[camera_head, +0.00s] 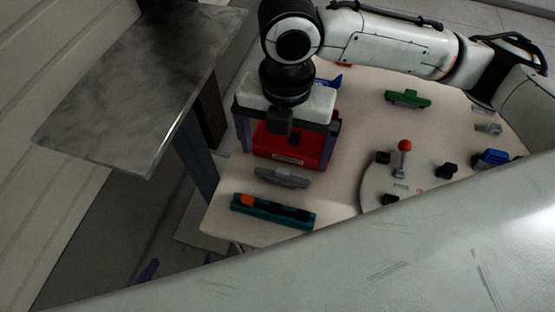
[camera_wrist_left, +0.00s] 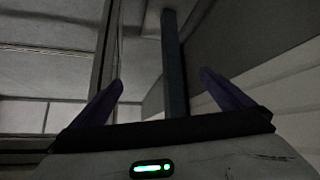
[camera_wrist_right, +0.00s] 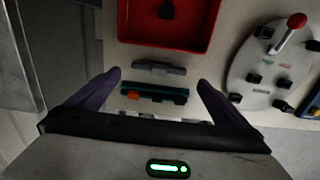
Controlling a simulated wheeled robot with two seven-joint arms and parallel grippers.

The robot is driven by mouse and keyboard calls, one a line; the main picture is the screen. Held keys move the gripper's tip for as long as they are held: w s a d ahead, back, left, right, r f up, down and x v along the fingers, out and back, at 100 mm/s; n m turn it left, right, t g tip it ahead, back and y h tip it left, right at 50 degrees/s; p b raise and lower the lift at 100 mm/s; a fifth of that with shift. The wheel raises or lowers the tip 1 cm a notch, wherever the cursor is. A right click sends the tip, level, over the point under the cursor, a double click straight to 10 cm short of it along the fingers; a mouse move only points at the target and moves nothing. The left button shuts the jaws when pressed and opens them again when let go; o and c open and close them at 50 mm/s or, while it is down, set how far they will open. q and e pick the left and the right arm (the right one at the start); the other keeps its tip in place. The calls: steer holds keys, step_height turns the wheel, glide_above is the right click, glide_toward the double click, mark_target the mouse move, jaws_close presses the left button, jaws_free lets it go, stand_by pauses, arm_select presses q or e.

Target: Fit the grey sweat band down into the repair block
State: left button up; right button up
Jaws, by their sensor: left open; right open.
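A grey piece that looks like the sweat band (camera_head: 282,178) lies on the table just in front of the red tray; it also shows in the right wrist view (camera_wrist_right: 158,68). A long teal block with orange and black parts (camera_head: 272,213), which may be the repair block, lies near the table's front left edge, apart from the grey piece; the right wrist view shows it too (camera_wrist_right: 155,93). My right gripper (camera_head: 288,140) is open and empty above the red tray. My left gripper (camera_head: 180,264) is open and empty off the table, low at left, mostly hidden by my arm.
The red tray (camera_head: 313,162) holds a small black part. A grey board with a red-knobbed lever (camera_head: 404,147) stands to the right. A green piece (camera_head: 408,98), a grey clip (camera_head: 488,127) and a blue piece (camera_head: 492,158) lie further out. A dark grey slab (camera_head: 145,75) stands at left.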

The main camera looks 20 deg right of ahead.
mark_target(283, 171)
steer(key=shift+s+f, duration=0.25)
steer(key=shift+f, duration=0.9)
steer(key=shift+a+f, duration=0.15)
steer(key=shift+f, duration=2.6)
steer(key=c, duration=0.7)
